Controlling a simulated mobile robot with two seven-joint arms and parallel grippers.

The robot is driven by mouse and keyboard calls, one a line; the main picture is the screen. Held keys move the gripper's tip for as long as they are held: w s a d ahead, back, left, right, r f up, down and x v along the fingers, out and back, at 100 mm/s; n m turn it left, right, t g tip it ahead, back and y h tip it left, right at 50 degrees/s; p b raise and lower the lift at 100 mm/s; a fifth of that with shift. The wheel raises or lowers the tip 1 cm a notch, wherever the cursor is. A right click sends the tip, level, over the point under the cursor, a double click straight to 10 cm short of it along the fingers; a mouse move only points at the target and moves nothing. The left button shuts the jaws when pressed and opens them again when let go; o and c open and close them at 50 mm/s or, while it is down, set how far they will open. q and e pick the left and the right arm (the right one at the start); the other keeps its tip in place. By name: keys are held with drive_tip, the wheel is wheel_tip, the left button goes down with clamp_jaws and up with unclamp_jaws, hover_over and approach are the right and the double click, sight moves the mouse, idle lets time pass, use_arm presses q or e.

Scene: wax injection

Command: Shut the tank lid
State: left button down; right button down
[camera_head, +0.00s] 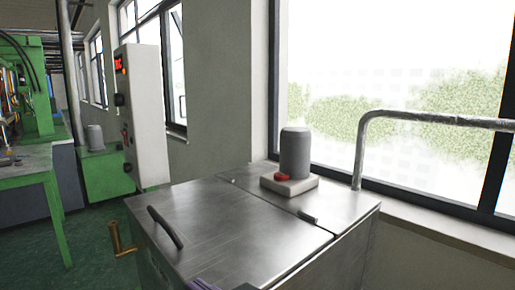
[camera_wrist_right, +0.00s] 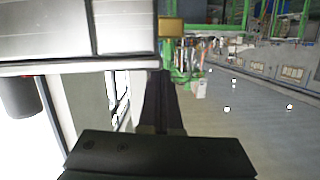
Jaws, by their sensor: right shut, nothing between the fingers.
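The tank (camera_head: 350,250) is a steel box in front of me in the head view. Its lid (camera_head: 220,225) is a flat metal panel with a dark bar handle (camera_head: 165,228) near its left edge. The lid lies level with the fixed rear part of the top, so it looks shut. Only a small dark tip of my right gripper (camera_head: 203,284) shows at the bottom edge of the head view. In the right wrist view my right gripper (camera_wrist_right: 163,82) is shut and empty, with the tank top (camera_wrist_right: 45,30) at upper left. My left gripper is not in view.
A grey motor (camera_head: 295,152) with a red knob stands on the rear of the tank top. A bent metal pipe (camera_head: 420,114) rises behind it by the window. A white control box (camera_head: 145,115) and a brass crank (camera_head: 118,240) are at the left; a green table (camera_head: 30,172) is farther off.

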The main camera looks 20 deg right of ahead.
drive_tip(key=shift+f, duration=0.45)
drive_tip(key=shift+s+f, duration=0.1)
drive_tip(key=shift+f, duration=0.1)
wheel_tip(320, 180, up, 5)
drive_tip(key=p, duration=0.4)
drive_tip(key=s+d+m+g+h+p, duration=0.1)
drive_tip(key=s+d+g+h, duration=0.35)
drive_tip(key=s, duration=0.85)
drive_tip(key=s+d+g+h+p, duration=0.1)
drive_tip(key=s+d+g, duration=0.6)
drive_tip(key=s, duration=0.7)
drive_tip(key=w+p+v, duration=0.3)
drive_tip(key=p+v, duration=1.1)
drive_tip(key=w+r+p+v, duration=0.1)
drive_tip(key=w+p+v, duration=0.2)
drive_tip(key=p+v, duration=1.1)
drive_tip(key=shift+w+d+r+t+p, duration=0.4)
drive_tip(key=shift+w+d+t+p, duration=0.05)
drive_tip(key=shift+p, duration=0.1)
